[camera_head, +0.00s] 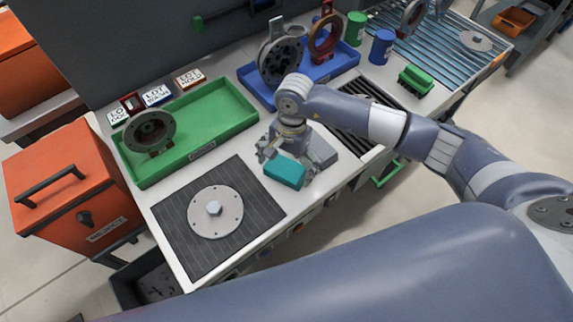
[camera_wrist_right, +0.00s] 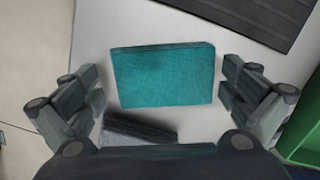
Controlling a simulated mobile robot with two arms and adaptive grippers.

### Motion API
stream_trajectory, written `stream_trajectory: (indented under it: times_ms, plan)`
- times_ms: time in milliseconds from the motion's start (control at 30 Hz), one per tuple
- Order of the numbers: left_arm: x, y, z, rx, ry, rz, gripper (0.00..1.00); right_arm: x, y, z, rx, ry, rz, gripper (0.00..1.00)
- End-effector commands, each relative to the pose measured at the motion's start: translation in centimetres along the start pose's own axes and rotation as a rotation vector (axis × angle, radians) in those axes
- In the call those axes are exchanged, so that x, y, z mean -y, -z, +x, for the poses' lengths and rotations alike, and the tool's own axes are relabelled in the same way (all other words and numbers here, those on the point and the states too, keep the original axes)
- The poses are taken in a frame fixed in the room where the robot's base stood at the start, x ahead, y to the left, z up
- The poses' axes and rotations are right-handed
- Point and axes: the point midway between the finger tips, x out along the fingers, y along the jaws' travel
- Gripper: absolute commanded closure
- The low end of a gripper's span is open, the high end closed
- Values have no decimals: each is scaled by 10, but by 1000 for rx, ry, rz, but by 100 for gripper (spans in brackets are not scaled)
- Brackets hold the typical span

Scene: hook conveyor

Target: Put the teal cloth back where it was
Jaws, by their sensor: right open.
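The teal cloth (camera_head: 284,172) is a folded, block-like piece on the pale bench top, near the front edge and right of the dark mat. In the right wrist view the cloth (camera_wrist_right: 165,76) lies flat between my spread fingers, with pale bench showing on both sides of it. My right gripper (camera_head: 286,158) is open above the cloth, and no finger visibly touches it. It also shows in the right wrist view (camera_wrist_right: 162,92). My left gripper is in neither view.
A grey block (camera_head: 321,150) stands close beside the cloth. A dark ribbed mat (camera_head: 262,197) bears a round metal flange (camera_head: 203,222). A green tray (camera_head: 239,97) and a blue tray (camera_head: 346,62) hold parts behind. An orange reject bin (camera_head: 112,188) stands left.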

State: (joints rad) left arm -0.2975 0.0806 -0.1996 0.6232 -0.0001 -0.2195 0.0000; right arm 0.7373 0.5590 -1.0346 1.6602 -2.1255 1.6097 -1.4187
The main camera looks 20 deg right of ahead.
Motion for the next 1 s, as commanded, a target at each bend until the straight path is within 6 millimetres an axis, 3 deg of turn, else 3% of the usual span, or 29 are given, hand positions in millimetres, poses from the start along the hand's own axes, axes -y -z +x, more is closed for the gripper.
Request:
stream_trajectory:
  times_ms: [167,500,700,1000]
  plan:
    - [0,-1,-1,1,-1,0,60,1,0,-8,-2,3,-1,0]
    - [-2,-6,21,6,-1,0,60,1,1,-78,-4,6,-2,0]
    - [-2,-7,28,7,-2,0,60,1,1,-110,-3,3,-1,0]
    - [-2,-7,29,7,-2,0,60,0,0,-124,0,0,0,0]
